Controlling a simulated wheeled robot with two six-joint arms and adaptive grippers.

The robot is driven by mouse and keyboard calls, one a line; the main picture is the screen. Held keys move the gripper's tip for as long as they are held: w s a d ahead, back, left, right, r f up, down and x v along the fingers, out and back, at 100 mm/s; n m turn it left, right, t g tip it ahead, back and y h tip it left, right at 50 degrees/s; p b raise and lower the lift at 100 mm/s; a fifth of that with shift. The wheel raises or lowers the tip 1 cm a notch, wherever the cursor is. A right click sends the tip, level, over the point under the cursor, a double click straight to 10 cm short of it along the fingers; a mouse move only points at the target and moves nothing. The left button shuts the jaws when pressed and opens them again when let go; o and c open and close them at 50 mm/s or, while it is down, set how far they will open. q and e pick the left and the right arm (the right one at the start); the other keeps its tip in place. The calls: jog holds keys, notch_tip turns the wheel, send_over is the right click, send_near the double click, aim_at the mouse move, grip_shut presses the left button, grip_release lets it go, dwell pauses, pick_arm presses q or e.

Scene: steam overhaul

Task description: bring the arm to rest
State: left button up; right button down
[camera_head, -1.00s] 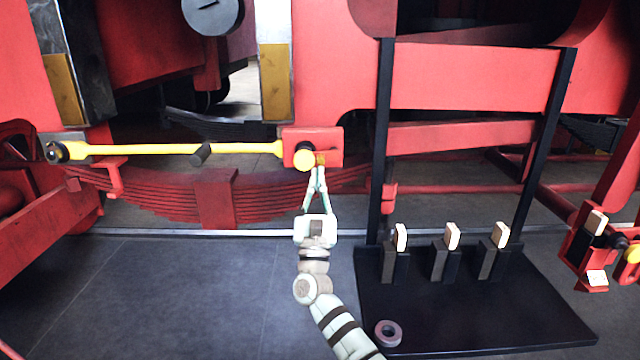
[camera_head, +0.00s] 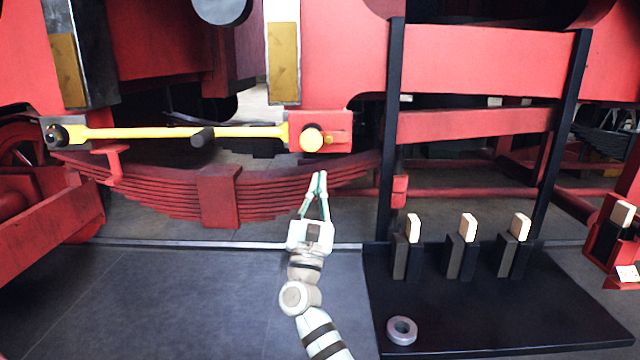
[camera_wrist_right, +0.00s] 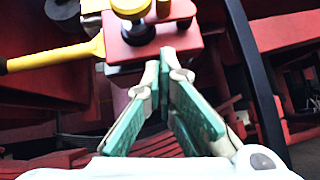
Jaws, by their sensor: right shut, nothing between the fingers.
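My right gripper (camera_head: 319,178) is shut and empty. It points up and away, a little below the red block (camera_head: 335,142) with the yellow round knob (camera_head: 311,139), and stands apart from it in the head view. The right wrist view also shows the closed green-padded fingers (camera_wrist_right: 165,72), with the red block (camera_wrist_right: 150,42) and yellow knob (camera_wrist_right: 131,8) beyond them. A yellow bar (camera_head: 240,131) with a dark handle (camera_head: 203,137) runs left from the block. My left gripper is not in view.
A black stand (camera_head: 500,320) at the right holds several upright dark holders with pale-topped pieces and a grey ring (camera_head: 402,330). Its black post (camera_head: 386,170) rises right of my gripper. A red leaf spring (camera_head: 218,195) lies behind. The floor (camera_head: 180,300) at the left is clear.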

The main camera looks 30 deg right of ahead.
jog(key=b+v, duration=0.1)
jog(key=v, duration=0.7)
jog(key=w+a+f+n+y+p, duration=0.1)
jog(key=w+a+f+n+y, duration=0.2)
jog(key=f+n+y, duration=0.5)
jog(key=w+a+f+n+y, duration=0.25)
jog(key=f+n, duration=0.25)
jog(key=n, duration=0.7)
jog(key=w+a+f+n+y+p, duration=0.1)
jog(key=w+a+f+n+y, duration=0.15)
jog(key=f+n+y, duration=0.55)
jog(key=s+a+f+n+g+p, duration=0.1)
jog(key=s+f+n+g, duration=0.2)
jog(key=f+n, duration=0.45)
jog(key=s+f+n+g, duration=0.2)
jog(key=s+f+n, duration=0.2)
jog(key=f, duration=0.6)
jog(key=s+d+f+n+g+p, duration=0.25)
jog(key=s+f+n+g, duration=0.5)
jog(key=s+f, duration=1.2)
jog(key=s+d+f+g+p, duration=0.1)
jog(key=s+g, duration=0.2)
jog(key=s, duration=1.2)
jog(key=s+d+f+n+g+h+p, duration=0.1)
jog(key=s+f+g+p, duration=0.1)
jog(key=s, duration=1.4)
jog(key=shift+f+g, duration=0.25)
jog(key=shift+g, duration=0.2)
